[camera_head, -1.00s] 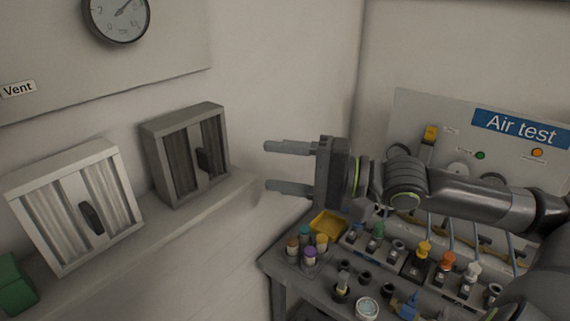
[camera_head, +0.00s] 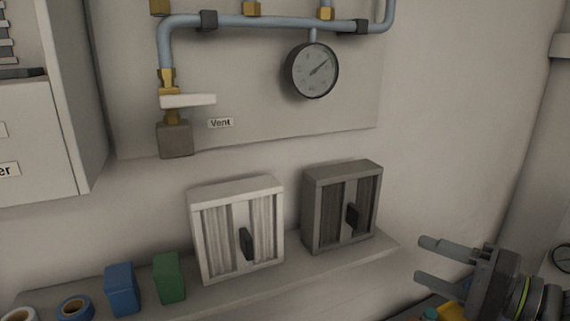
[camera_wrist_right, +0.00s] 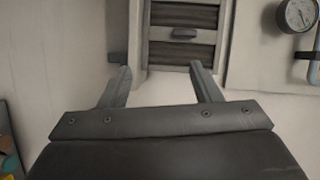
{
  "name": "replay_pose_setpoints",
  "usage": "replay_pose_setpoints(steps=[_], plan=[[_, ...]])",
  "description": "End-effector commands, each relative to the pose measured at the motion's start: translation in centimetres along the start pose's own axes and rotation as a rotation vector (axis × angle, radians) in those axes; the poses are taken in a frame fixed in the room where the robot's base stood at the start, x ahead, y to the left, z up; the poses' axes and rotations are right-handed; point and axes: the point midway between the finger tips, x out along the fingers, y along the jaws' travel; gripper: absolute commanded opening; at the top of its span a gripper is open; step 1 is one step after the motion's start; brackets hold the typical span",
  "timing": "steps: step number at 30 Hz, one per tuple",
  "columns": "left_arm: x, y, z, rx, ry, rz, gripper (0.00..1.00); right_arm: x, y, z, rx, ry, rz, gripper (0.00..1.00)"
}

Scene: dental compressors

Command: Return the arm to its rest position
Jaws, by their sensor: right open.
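My right gripper (camera_head: 432,261) is at the lower right of the head view, its two grey fingers apart and pointing left. Nothing is between them. The right wrist view shows the same open fingers (camera_wrist_right: 163,85), spread and empty. Ahead of them in that view is the dark slatted front of a grey cabinet (camera_wrist_right: 183,34). In the head view the dark grey cabinet (camera_head: 342,206) stands left of the fingers, apart from them. My left gripper is not in view.
A shelf (camera_head: 330,262) holds a white cabinet (camera_head: 238,230), a green block (camera_head: 169,278), a blue block (camera_head: 122,289) and tape rolls (camera_head: 75,308). Above are a gauge (camera_head: 311,70), blue pipe and a white vent lever (camera_head: 188,100). A yellow tray (camera_head: 452,312) sits below my gripper.

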Motion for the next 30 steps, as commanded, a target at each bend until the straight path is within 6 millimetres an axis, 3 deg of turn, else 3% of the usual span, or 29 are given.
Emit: replay_pose_setpoints(steps=[3, 11, 18, 24, 30], plan=[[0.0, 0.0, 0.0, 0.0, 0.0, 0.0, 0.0, -0.3, 5.0, 0.3, -0.14, 0.051, 0.092, 0.58], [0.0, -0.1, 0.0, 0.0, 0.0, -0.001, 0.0, -2.4, 15.8, 1.7, -0.488, 0.132, 0.396, 0.58], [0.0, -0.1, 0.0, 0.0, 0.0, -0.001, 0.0, -6.2, 24.7, 4.5, -0.719, 0.097, 0.759, 0.58], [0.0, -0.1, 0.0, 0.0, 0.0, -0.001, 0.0, -10.8, 30.4, 8.6, -0.808, -0.05, 1.074, 0.58], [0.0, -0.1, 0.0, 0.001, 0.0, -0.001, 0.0, -15.0, 33.8, 13.4, -0.802, -0.26, 1.306, 0.58]])
